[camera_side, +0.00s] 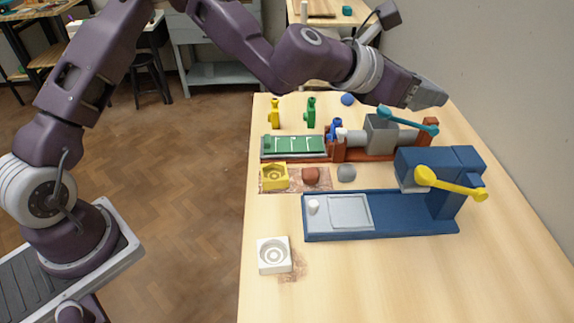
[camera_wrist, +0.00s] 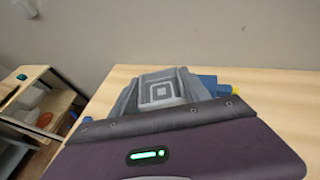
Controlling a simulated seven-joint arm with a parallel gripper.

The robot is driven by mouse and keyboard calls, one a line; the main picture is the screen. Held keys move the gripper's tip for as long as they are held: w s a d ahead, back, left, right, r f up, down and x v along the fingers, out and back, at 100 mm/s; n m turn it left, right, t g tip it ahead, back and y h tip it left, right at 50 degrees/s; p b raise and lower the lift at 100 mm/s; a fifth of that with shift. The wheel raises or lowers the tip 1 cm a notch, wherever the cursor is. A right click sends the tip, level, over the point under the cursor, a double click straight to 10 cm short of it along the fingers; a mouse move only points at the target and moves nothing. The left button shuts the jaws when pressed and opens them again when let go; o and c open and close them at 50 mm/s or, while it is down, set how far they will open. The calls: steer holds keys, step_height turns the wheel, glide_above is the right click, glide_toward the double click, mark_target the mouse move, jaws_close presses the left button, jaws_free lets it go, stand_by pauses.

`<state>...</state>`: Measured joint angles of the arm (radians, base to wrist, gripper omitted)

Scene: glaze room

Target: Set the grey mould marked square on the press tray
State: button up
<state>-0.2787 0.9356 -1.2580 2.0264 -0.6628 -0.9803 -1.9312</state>
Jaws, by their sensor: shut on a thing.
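The grey mould (camera_wrist: 162,90), marked with nested squares, sits between my fingers in the wrist view. My gripper (camera_side: 432,96) is shut on it, raised high at the right, above and behind the bench machines. In the side view I cannot tell the mould apart from the grey fingers. The blue press (camera_side: 450,185) with a yellow lever stands on the bench. Its light grey press tray (camera_side: 349,213) lies bare at the left of its base, well below and left of my gripper.
A white mould (camera_side: 266,265) with rings stands at the front left, a yellow mould (camera_side: 267,184) behind it. Brown (camera_side: 311,176) and grey (camera_side: 346,173) lumps lie behind the press. A red-brown machine (camera_side: 372,148) with a teal lever stands farther back. The bench front right is clear.

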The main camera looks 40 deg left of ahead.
steer(key=s+a+f+n+y, duration=0.1)
steer(key=s+a+n+y, duration=0.1)
steer(key=a, duration=1.2)
steer(key=s+a+f+n+t+y, duration=0.1)
steer(key=s+a+f+n+y, duration=0.1)
steer(key=a, duration=1.1)
steer(key=shift+s+a+f+n+y, duration=0.3)
steer(key=shift+a+n+y, duration=0.1)
steer(key=shift+y, duration=0.3)
steer(key=shift+r, duration=0.1)
